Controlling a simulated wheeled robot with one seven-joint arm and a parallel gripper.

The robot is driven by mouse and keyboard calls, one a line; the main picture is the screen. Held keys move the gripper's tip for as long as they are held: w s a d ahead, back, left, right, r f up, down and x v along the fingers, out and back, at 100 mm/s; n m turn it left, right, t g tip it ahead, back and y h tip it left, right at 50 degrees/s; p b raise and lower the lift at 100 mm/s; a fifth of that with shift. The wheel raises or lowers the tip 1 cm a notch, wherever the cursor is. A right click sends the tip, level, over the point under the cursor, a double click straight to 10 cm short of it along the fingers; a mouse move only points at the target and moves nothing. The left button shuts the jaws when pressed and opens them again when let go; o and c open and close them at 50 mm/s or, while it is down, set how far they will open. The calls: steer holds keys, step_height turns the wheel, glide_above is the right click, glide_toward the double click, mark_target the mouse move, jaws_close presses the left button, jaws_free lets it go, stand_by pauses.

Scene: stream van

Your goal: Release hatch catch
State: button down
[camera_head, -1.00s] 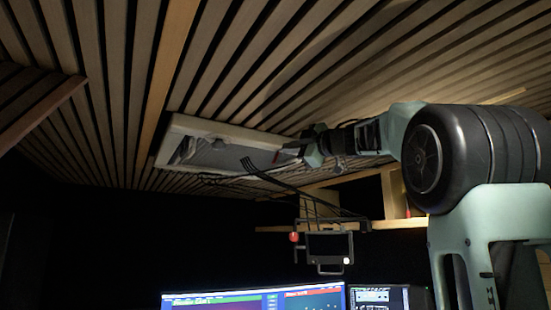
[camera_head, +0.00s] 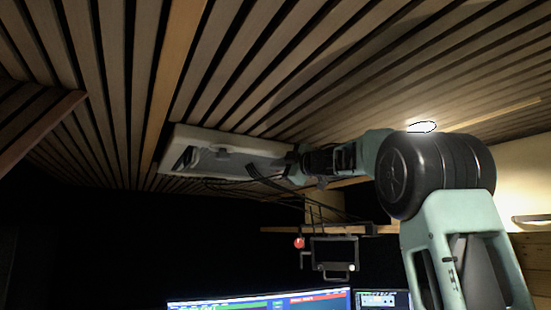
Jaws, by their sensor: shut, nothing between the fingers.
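The hatch (camera_head: 240,141) is a pale-framed panel set in the slatted wooden ceiling, left of centre. Its inside is grey and partly dark at the left end. A small dark fitting (camera_head: 222,150) shows on it; I cannot tell whether this is the catch. My arm reaches in from the right. My gripper (camera_head: 250,168) is shut and empty at the right part of the hatch and hides some of it. I cannot tell whether it touches the hatch.
Dark cables (camera_head: 225,187) run just below the hatch. A small black monitor (camera_head: 334,253) hangs under a wooden shelf (camera_head: 285,229), with a red knob (camera_head: 299,243) beside it. Lit screens (camera_head: 260,299) stand at the bottom. The space below the hatch is dark.

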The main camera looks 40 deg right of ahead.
steer(key=shift+s+d+f, duration=0.1)
steer(key=shift+d+f, duration=0.05)
steer(key=shift+d, duration=0.1)
